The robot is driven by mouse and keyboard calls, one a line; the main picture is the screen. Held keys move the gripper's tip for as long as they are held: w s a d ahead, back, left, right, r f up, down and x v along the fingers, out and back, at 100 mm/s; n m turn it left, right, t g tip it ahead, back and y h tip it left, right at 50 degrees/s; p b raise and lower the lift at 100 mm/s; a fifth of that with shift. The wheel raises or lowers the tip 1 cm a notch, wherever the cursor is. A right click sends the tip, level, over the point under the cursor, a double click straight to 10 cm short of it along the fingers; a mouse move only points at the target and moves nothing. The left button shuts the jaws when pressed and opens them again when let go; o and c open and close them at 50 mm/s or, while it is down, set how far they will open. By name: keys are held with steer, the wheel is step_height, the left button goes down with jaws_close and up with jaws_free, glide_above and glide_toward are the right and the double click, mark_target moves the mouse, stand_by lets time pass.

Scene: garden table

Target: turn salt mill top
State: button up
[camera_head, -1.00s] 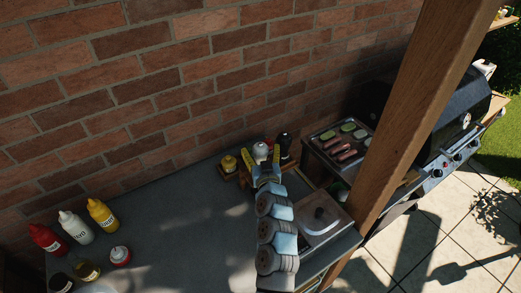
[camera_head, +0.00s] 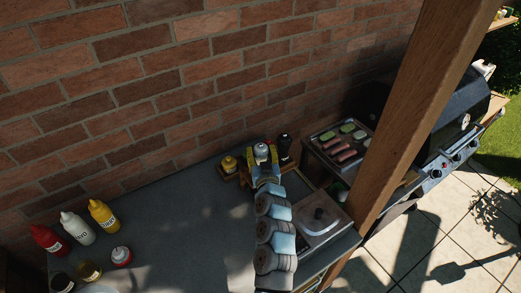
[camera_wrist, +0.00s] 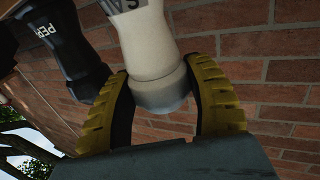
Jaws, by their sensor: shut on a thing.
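The salt mill (camera_wrist: 150,45) is white, with a partly visible dark label, and appears inverted in the wrist view. Its greyish top (camera_wrist: 162,95) is between the two yellow ribbed fingers of my gripper (camera_wrist: 158,80), which is shut on it. In the head view the salt mill (camera_head: 261,149) shows as a pale shape at the back of the counter by the wall, with my gripper (camera_head: 262,157) around it. My fingers and wrist hide its lower part there.
A black pepper mill (camera_head: 284,147) stands close on the right, also visible in the wrist view (camera_wrist: 65,40). A yellow-topped jar (camera_head: 229,164) is at left. The brick wall (camera_head: 150,90) is right behind. A grill tray (camera_head: 342,140) and wooden post (camera_head: 410,110) lie to the right. Mid-counter is clear.

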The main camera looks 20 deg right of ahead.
steer(key=shift+d+r+m+g+h+p, duration=0.15)
steer(key=shift+m+h+p, duration=0.2)
steer(key=shift+p, duration=1)
steer(key=shift+f+m+g+h+p, duration=0.2)
steer(key=shift+h+p, duration=0.25)
steer(key=shift+p, duration=0.85)
steer(key=shift+w+d+m+h+p, duration=0.1)
steer(key=shift+m+h+p, duration=0.25)
steer(key=shift+p, duration=0.9)
steer(key=shift+d+g+h+p, duration=0.15)
steer(key=shift+g+h+p, duration=0.15)
steer(key=shift+p, duration=0.9)
steer(key=m+h+p, duration=0.1)
steer(key=p, duration=0.2)
steer(key=shift+p, duration=0.3)
steer(key=shift+f+g+h+p, duration=0.1)
steer(key=shift+g+h+p, duration=0.15)
steer(key=shift+p, duration=0.2)
steer(key=shift+a+p, duration=0.2)
steer(key=shift+p, duration=0.1)
steer(key=shift+a+m+h+p, duration=0.25)
steer(key=shift+m+h+p, duration=0.15)
steer(key=shift+m+p, duration=0.15)
steer(key=shift+a+m+g+h, duration=0.15)
steer(key=shift+m+g+h, duration=0.3)
steer(key=shift+g+h, duration=0.2)
